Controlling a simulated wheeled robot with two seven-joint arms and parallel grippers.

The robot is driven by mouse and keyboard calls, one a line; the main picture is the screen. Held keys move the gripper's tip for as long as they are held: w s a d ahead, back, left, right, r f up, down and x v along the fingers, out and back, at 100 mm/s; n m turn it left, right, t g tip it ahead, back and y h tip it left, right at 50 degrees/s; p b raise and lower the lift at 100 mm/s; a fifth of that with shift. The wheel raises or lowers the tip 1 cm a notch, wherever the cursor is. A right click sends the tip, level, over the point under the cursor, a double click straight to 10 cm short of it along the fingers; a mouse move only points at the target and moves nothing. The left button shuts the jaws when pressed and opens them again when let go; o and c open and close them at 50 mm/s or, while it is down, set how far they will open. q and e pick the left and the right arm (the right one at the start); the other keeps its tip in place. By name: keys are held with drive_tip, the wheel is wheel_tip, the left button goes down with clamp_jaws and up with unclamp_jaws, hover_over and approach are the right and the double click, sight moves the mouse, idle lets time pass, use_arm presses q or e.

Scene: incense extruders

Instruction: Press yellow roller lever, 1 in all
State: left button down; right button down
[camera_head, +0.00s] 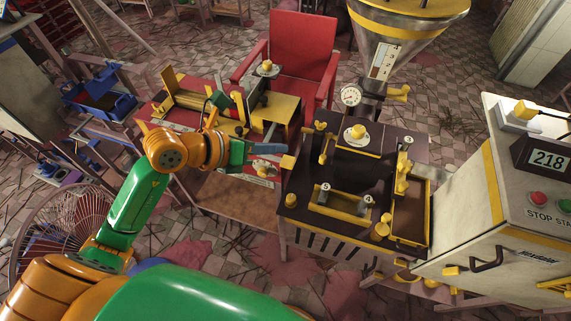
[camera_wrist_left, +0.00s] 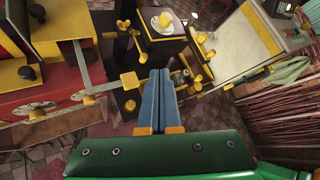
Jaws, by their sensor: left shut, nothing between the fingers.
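My left gripper (camera_head: 266,152) reaches in from the left at the gap between the red-and-yellow machine and the dark extruder machine (camera_head: 330,228). Its blue fingers (camera_wrist_left: 161,75) are together and empty in the left wrist view. A yellow square paddle (camera_head: 288,161) is just beyond the fingertips; it also shows left of them in the left wrist view (camera_wrist_left: 130,81), on a thin rod and seemingly apart from them. The dark machine carries several yellow knobs and levers; I cannot tell for certain which is the roller lever. My right gripper is not in view.
A red-and-yellow machine (camera_head: 187,97) stands left of the dark one, with a red chair (camera_head: 303,45) behind. A metal hopper (camera_head: 409,22) and gauge (camera_head: 350,96) rise at the back.

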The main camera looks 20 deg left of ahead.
use_arm(q)
drive_tip(key=shift+f, duration=0.1)
drive_tip(key=b, duration=0.8)
approach(287, 167)
drive_tip(key=w+d+f, duration=0.1)
drive_tip(key=w+d, duration=0.3)
drive_tip(key=shift+f, duration=0.25)
drive_tip(key=shift+w+d, duration=0.1)
drive_tip(key=shift+d, duration=0.05)
idle(0.9)
drive_tip(key=shift+w+f, duration=0.1)
drive_tip(key=shift+f, duration=0.25)
drive_tip(key=shift+w+f+b, duration=0.2)
drive_tip(key=shift+f+b, duration=0.85)
drive_tip(key=shift+b, duration=0.1)
idle(0.9)
idle(0.5)
drive_tip(key=r+p, duration=0.2)
drive_tip(key=shift+s+r+p, duration=0.25)
drive_tip(key=shift+r+p, duration=0.1)
drive_tip(key=shift+r, duration=0.05)
